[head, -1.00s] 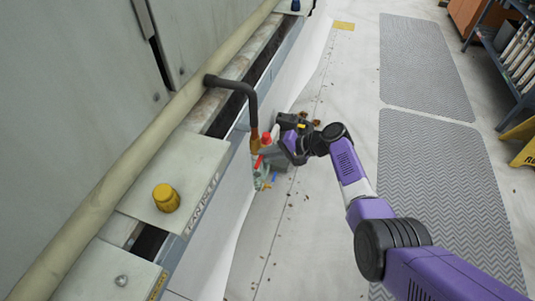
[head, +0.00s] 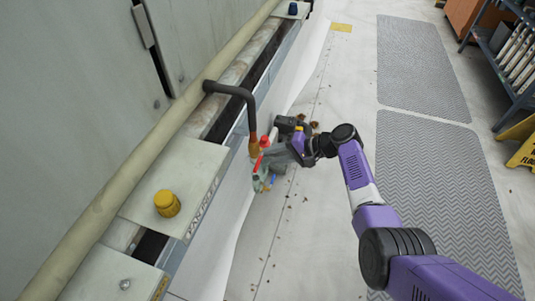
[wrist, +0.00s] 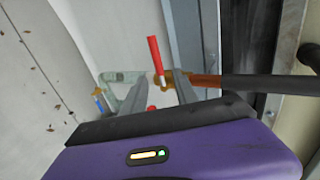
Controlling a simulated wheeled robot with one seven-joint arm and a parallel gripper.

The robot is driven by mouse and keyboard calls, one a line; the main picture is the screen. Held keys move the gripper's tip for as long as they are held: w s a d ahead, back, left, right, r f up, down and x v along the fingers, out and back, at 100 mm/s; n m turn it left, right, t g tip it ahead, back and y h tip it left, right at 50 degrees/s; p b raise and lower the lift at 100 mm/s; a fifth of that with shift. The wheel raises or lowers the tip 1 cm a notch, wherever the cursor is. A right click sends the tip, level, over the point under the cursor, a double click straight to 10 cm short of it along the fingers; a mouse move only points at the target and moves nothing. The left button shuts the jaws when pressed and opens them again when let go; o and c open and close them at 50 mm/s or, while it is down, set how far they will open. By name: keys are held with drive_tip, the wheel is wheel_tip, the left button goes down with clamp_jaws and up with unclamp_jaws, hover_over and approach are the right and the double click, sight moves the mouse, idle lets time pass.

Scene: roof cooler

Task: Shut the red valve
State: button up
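The red valve has a long red lever (wrist: 155,56) on a brass body at the end of a dark pipe; in the head view the lever (head: 258,163) is small beside the white panel. My gripper (wrist: 159,94) is open, its two grey fingers apart on either side of the lever's lower part in the wrist view. I cannot tell whether either finger touches the lever. In the head view my gripper (head: 268,158) is right at the valve and partly hides the fittings. A blue handle (wrist: 98,103) shows to the left of it.
The dark bent pipe (head: 247,100) comes down over the panel edge to the valve. A yellow cap (head: 167,203) sits on the ledge. Grey mats (head: 430,190) and a shelf (head: 510,60) are at the right. Debris is scattered on the pale floor.

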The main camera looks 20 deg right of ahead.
drive_tip(key=p+v, duration=0.1)
drive_tip(key=v, duration=0.3)
drive_tip(key=shift+d, duration=0.1)
idle(0.4)
